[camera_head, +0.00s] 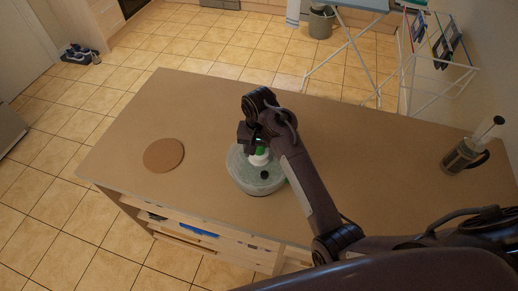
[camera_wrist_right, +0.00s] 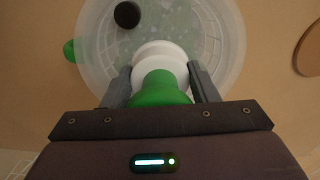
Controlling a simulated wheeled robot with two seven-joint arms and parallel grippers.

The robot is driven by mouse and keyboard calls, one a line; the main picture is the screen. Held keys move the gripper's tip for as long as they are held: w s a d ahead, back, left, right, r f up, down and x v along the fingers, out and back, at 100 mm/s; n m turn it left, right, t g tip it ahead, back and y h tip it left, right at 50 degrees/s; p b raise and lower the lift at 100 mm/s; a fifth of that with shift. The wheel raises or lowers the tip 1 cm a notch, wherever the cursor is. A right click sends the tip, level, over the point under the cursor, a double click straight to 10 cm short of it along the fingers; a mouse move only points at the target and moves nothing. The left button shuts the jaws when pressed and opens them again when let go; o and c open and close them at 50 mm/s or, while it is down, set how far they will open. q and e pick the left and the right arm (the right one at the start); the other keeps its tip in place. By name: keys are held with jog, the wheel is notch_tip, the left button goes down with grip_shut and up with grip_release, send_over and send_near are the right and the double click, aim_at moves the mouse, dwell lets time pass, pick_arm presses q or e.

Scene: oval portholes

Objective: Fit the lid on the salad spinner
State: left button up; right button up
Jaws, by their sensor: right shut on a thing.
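The salad spinner (camera_head: 256,184) stands on the wooden worktop near its front edge, a round, clear, pale bowl shape. Its lid (camera_head: 244,168) is clear with a white and green knob (camera_wrist_right: 160,62) in the middle and a black button (camera_wrist_right: 127,15). My right gripper (camera_head: 258,150) is above the spinner, shut on the knob; in the right wrist view the fingers (camera_wrist_right: 161,84) flank it. The lid lies over the bowl; I cannot tell whether it sits on the rim or just above. A green bit (camera_wrist_right: 69,51) shows beside the rim. My left gripper is out of view.
A round cork mat (camera_head: 163,155) lies on the worktop (camera_head: 330,110) to the left. A French press (camera_head: 465,155) stands at the right end. Open shelves are below the front edge. The worktop behind the spinner is clear.

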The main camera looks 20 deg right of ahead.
jog(key=shift+f, duration=0.3)
dwell(0.5)
jog(key=o, duration=1.2)
